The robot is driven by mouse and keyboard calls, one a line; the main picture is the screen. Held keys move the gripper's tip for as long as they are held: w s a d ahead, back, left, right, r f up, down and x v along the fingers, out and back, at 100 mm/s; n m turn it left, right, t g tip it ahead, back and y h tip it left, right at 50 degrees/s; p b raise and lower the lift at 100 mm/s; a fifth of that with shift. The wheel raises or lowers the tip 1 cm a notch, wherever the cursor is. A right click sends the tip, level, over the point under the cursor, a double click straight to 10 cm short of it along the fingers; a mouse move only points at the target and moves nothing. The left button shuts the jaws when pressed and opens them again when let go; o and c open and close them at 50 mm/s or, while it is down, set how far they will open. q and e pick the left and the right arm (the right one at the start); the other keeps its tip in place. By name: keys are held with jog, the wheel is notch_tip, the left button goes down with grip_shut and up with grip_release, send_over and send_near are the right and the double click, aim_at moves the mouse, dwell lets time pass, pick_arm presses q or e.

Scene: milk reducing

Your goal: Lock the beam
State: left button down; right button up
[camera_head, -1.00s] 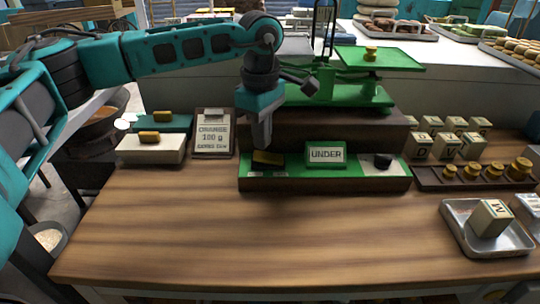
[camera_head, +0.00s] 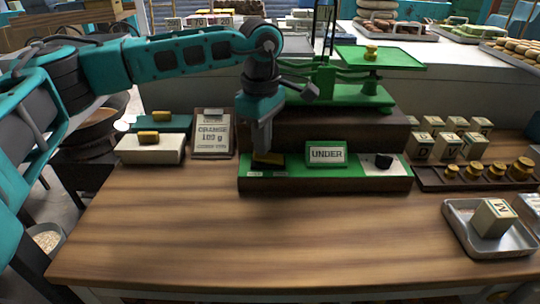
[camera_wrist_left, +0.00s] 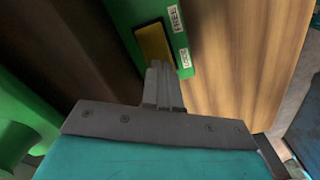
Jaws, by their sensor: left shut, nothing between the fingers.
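The green balance scale (camera_head: 345,93) stands on a dark wooden box, with a brass weight (camera_head: 371,52) on its raised right pan. In front is a green control strip (camera_head: 220,0) is not separate from its base.

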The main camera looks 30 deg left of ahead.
pick_arm(q)
jog(key=shift+f+b, duration=0.45)
jog(key=shift+f, duration=0.2)
jog(key=shift+r, duration=0.1)
jog(key=shift+r+p, duration=2.55)
jog(key=shift+r, duration=0.9)
